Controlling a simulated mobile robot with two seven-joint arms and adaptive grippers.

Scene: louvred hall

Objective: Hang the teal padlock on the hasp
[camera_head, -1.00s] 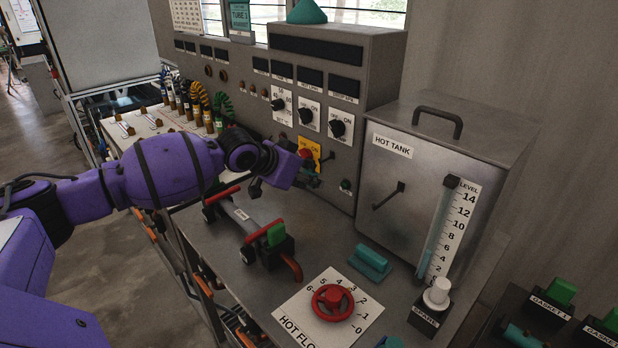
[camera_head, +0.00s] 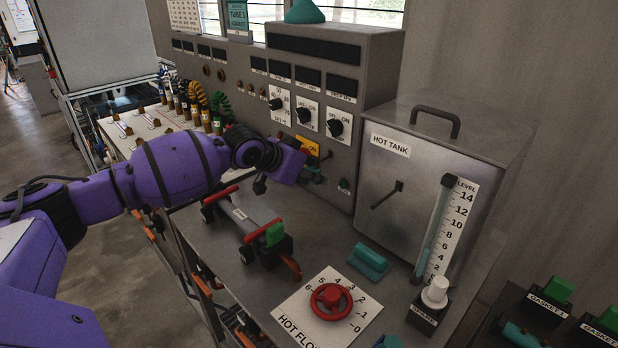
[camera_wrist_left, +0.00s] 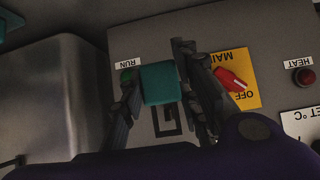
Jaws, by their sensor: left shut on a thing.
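My left gripper (camera_head: 308,172) is at the grey panel, just below the yellow MAIN plate (camera_head: 307,146). In the left wrist view the left gripper (camera_wrist_left: 160,88) is shut on the teal padlock (camera_wrist_left: 161,83), with a finger on each side of its body. A dark square loop (camera_wrist_left: 167,124) shows at the padlock's body; I cannot tell how much of it is shackle and how much is hasp. In the head view a dark bar, likely the hasp (camera_head: 326,156), sticks out beside the yellow plate. Contact between padlock and hasp cannot be made out. My right gripper is not in view.
The red MAIN switch (camera_wrist_left: 229,80) and green RUN button (camera_wrist_left: 127,76) are close to the fingers. The hot tank (camera_head: 440,165) stands to the right. A red-handled fixture (camera_head: 248,222), teal block (camera_head: 369,262) and red valve wheel (camera_head: 331,300) are on the bench.

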